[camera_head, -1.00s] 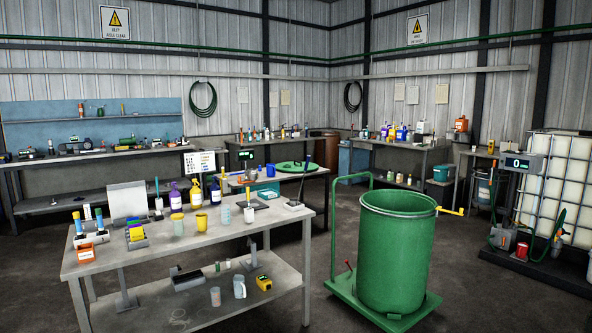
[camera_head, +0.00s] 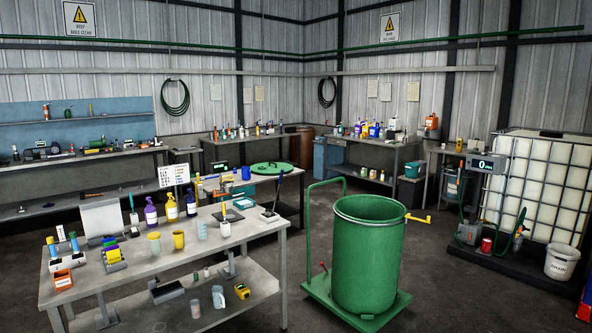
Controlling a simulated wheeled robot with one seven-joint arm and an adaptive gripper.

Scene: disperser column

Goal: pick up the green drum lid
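The green drum lid (camera_head: 271,168) is a round green disc lying flat on the far end of a table behind the near bench. A large green drum (camera_head: 368,258) stands open on a green wheeled trolley (camera_head: 318,288) right of the near bench, with a yellow tap at its rim. The lid is apart from the drum. My gripper is not in view.
The near bench (camera_head: 262,236) carries bottles, cups and tools, with more on its lower shelf. A caged white tank (camera_head: 545,190) and a white bucket (camera_head: 562,262) stand at the right. Bare floor (camera_head: 440,295) lies between the drum and the tank.

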